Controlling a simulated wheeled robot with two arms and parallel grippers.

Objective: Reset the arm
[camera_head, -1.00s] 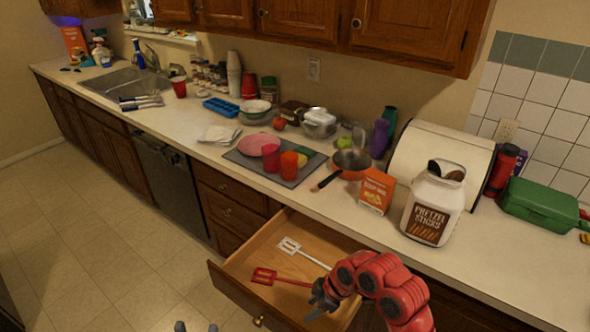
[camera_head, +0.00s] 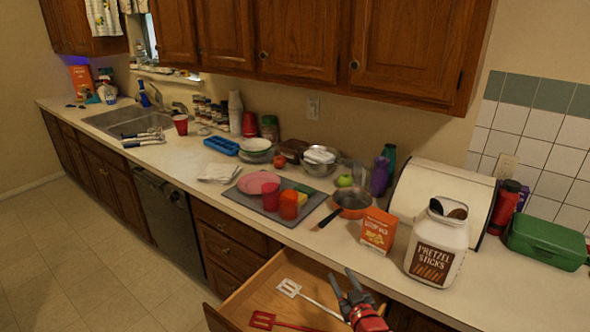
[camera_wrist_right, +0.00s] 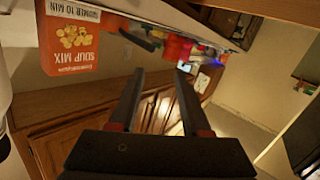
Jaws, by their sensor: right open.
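My right gripper (camera_head: 352,290) is at the bottom of the head view, over the right part of the open drawer (camera_head: 262,285). Its two dark fingers are apart, with nothing between them. The right wrist view also shows the open, empty fingers (camera_wrist_right: 158,100). My right arm is red, and only its end shows in the head view. In the drawer lie a white slotted spatula (camera_head: 290,288) and a red slotted spatula (camera_head: 263,320), both apart from the gripper as far as I can tell. My left gripper does not show.
On the counter near the gripper stand an orange soup mix box (camera_head: 378,231), a pretzel jar (camera_head: 437,243) and a pan (camera_head: 352,203). A grey mat (camera_head: 268,210) holds cups and a pink plate (camera_head: 258,183). A green case (camera_head: 546,241) is at right. The floor (camera_head: 95,250) at left is clear.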

